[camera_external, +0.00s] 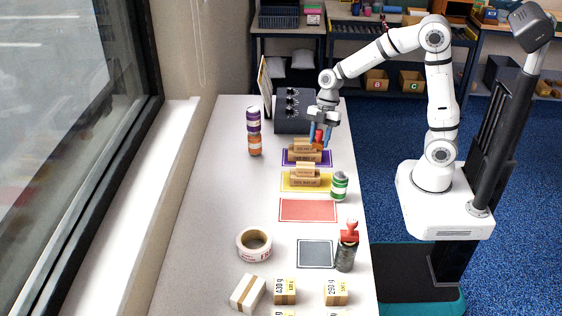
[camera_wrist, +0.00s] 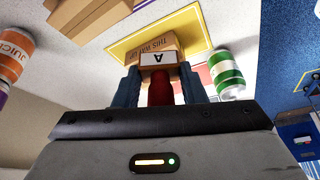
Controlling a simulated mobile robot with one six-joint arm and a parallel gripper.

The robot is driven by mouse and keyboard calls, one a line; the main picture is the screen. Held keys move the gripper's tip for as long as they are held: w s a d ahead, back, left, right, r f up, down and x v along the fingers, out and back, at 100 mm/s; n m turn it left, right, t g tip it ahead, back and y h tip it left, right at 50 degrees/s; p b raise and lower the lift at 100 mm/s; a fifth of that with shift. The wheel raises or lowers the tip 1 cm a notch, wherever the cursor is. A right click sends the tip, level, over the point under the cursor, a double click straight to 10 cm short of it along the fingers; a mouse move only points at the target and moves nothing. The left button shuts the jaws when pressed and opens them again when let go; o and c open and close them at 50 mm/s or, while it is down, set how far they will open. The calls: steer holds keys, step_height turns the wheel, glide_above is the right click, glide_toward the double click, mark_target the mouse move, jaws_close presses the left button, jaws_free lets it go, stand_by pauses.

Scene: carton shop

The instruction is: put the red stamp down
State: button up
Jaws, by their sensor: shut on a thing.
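My gripper (camera_external: 319,141) is shut on the red stamp (camera_wrist: 160,88), seen in the wrist view as a red handle between the fingers, with a white label marked A (camera_wrist: 158,58) beyond it. In the external view, the stamp's red part (camera_external: 318,136) shows between the fingers, just above the brown cartons (camera_external: 304,155) on the purple mat (camera_external: 325,161). I cannot tell whether the stamp touches the carton below. Another red, handle-shaped object (camera_external: 348,231) stands at the dark can (camera_external: 346,259) near the table's front right.
The yellow mat (camera_external: 288,186) bears brown cartons, with a green can (camera_external: 339,186) beside it. The red mat (camera_external: 308,210) and grey mat (camera_external: 315,253) are bare. A purple can (camera_external: 253,119), orange can (camera_external: 255,145) and tape roll (camera_external: 254,245) stand left. Small cartons (camera_external: 285,291) lie near.

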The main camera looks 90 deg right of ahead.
steer(key=s+n+g, duration=0.2)
steer(key=s+n, duration=0.2)
steer(key=s, duration=0.2)
steer(key=p, duration=0.1)
glide_above(334, 171)
steer(key=shift+n, duration=0.4)
step_height(334, 171, down, 4)
steer(key=shift+s+f, duration=0.1)
steer(key=shift+f, duration=2.55)
steer(key=shift+r, duration=0.1)
steer(key=shift+f+b, duration=0.55)
steer(key=shift+b, duration=0.25)
steer(key=o, duration=1)
steer(key=shift+r, duration=0.1)
